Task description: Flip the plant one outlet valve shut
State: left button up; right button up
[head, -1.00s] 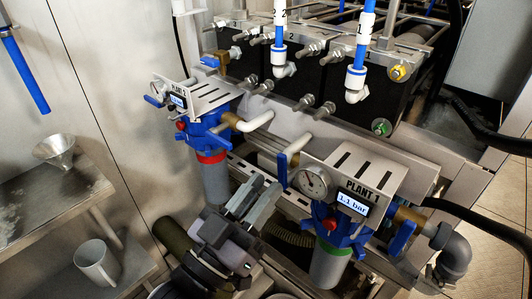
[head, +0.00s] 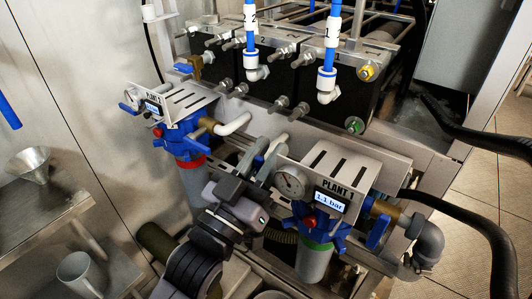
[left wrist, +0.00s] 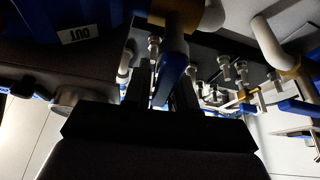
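The plant one unit, with a "PLANT 1" plate, a 1.1 bar display (head: 331,201) and a dial gauge (head: 291,183), stands right of centre in the head view. My left gripper (head: 268,153) is at its left side, next to the gauge, and hides the blue lever there. In the left wrist view the blue outlet valve lever (left wrist: 173,70) shows between the two dark fingers of my left gripper (left wrist: 165,88), which are apart. An upside-down "OUT" label (left wrist: 80,35) is on the housing beside it. I cannot tell whether the fingers touch the lever. My right gripper is not in view.
A second blue lever (head: 378,232) is on plant one's right. The plant two unit (head: 180,135) stands to the left, behind my arm. White pipes and metal fittings lie behind. A steel shelf with a funnel (head: 30,165) and a mug (head: 80,272) is at far left.

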pick_arm(q)
grip_shut()
jog(key=shift+s+d+r+m+h+p, duration=0.15)
jog(key=shift+m+h+p, duration=0.15)
jog(key=shift+m+p, duration=0.25)
jog(key=shift+m, duration=0.35)
grip_release()
jog(key=b+v, duration=0.1)
jog(key=v, duration=0.6)
jog(key=shift+b, duration=0.35)
